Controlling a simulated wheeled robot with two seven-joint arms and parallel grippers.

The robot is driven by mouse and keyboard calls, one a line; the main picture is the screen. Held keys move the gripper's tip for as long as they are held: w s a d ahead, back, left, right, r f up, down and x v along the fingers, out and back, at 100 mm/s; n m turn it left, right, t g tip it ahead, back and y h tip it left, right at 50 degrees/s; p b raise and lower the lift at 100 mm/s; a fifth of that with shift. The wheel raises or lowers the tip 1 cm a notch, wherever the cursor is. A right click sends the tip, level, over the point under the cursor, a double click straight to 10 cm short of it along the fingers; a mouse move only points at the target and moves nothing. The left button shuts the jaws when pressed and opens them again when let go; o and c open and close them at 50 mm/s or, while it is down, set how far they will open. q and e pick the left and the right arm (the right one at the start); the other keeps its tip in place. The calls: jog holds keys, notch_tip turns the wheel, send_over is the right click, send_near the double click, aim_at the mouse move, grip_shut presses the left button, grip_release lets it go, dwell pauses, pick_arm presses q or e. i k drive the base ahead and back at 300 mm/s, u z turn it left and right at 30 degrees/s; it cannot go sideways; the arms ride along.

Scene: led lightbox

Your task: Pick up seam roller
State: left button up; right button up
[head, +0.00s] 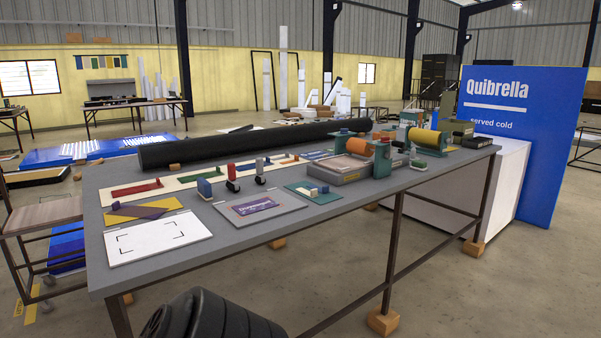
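No thing in the head view is clearly marked as the seam roller. Two small upright tools with dark wheels at their lower ends stand near the middle of the grey worktable (330,205) and look most like hand rollers. One is a red-handled tool (232,176), the other a grey-handled tool (260,170). A small blue block (204,188) stands just left of the red one. Neither of my grippers is in view, and nothing is seen touching these tools.
A long black roll (240,146) lies along the table's back edge. A white sheet (155,238), a grey board with a purple label (258,206) and a green mat (312,194) lie near the front. Machines with an orange roller (358,147) and yellow roller (424,137) crowd the right.

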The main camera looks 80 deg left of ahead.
aim_at(260, 178)
jog(key=u, duration=2.1)
